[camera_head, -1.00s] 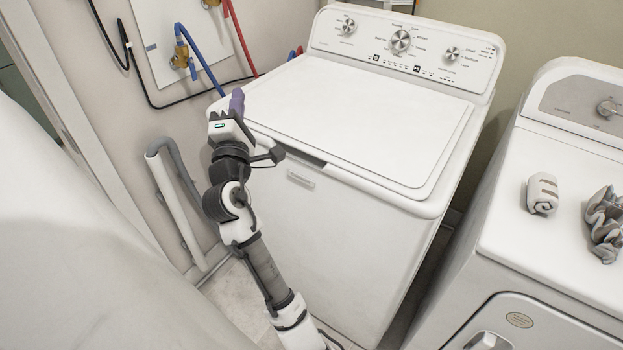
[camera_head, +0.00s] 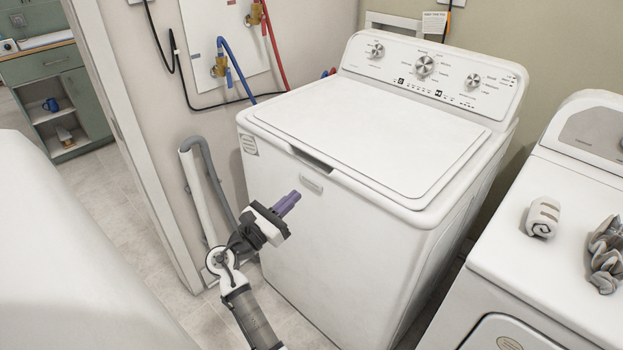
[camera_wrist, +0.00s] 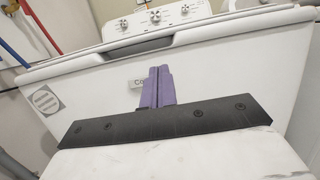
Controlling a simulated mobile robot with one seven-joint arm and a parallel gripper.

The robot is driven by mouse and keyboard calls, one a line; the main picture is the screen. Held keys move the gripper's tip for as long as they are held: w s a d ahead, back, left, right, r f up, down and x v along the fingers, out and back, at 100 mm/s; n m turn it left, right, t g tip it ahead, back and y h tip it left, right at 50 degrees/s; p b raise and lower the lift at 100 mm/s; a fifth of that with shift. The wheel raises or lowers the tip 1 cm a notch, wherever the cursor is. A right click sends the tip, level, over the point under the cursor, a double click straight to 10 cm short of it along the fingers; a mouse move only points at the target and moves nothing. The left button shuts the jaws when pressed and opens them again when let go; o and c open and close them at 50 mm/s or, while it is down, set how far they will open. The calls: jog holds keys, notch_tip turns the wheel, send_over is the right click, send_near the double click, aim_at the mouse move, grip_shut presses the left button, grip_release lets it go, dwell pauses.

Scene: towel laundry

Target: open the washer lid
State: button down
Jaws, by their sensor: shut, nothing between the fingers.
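The white top-load washer (camera_head: 345,245) stands in the middle of the head view. Its lid (camera_head: 370,135) lies flat and closed on top. A dark recess (camera_head: 312,160) shows at the lid's front edge, and in the wrist view the recess (camera_wrist: 190,38) is above my fingers. My gripper (camera_head: 287,203) has purple fingers, shut and empty. In the head view it is in front of the washer's front face, lower than the lid edge. The wrist view shows the shut fingers (camera_wrist: 157,88) pointing toward the front panel, partly covering a small label.
A dryer (camera_head: 560,220) stands to the right, with a rolled towel (camera_head: 542,217) and a crumpled grey towel (camera_head: 606,255) on top. A grey drain hose (camera_head: 212,175) and the wall are left of the washer. Floor (camera_head: 130,175) shows through the doorway at left.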

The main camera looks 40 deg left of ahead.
aim_at(317, 175)
jog(key=p+x, duration=0.2)
jog(key=x, duration=0.8)
jog(key=shift+s, duration=0.1)
